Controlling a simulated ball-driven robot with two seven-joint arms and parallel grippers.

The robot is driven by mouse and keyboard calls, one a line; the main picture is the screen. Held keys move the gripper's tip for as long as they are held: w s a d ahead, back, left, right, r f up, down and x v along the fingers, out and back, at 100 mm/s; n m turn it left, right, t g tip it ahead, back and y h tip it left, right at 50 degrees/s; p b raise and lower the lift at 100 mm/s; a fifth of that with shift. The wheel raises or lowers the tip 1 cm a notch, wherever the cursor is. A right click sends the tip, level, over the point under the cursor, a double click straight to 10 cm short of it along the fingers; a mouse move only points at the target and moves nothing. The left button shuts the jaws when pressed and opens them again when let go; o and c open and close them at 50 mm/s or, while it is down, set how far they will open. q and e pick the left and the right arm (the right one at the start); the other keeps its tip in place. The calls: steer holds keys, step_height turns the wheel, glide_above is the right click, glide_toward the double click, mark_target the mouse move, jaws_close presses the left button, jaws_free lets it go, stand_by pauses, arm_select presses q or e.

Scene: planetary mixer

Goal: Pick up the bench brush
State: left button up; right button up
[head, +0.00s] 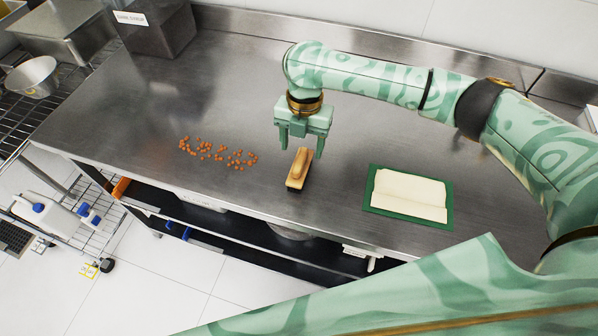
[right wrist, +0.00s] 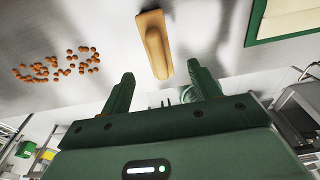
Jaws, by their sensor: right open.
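The bench brush (head: 299,170) has a tan wooden back and lies on the steel bench near its front edge. It also shows in the right wrist view (right wrist: 154,46), top middle, beyond the fingertips. My right gripper (head: 301,146) is open and empty, pointing down, and appears just above and behind the brush in the head view. In the right wrist view its two fingers (right wrist: 164,80) are spread apart, with the brush lying ahead of the gap between them. I cannot tell the exact height above the brush. My left gripper is not in view.
Small orange pieces (head: 218,152) lie scattered left of the brush on the steel bench (head: 120,115). A green mat (head: 447,217) with a cream sheet of dough (head: 408,193) on it lies to the right. A dark bin (head: 155,27) stands at the back left.

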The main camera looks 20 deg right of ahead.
mark_target(300, 159)
step_height(300, 159, down, 3)
steer(key=shift+s+r, duration=0.1)
steer(key=shift+r, duration=0.1)
steer(key=f, duration=0.1)
steer(key=f+b, duration=0.1)
steer(key=f, duration=0.1)
steer(key=f+b, duration=0.1)
steer(key=f, duration=0.1)
steer(key=shift+s+a, duration=0.15)
steer(key=shift+a, duration=0.15)
steer(key=shift+r, duration=0.1)
steer(key=shift+c, duration=0.3)
steer(key=c, duration=1.1)
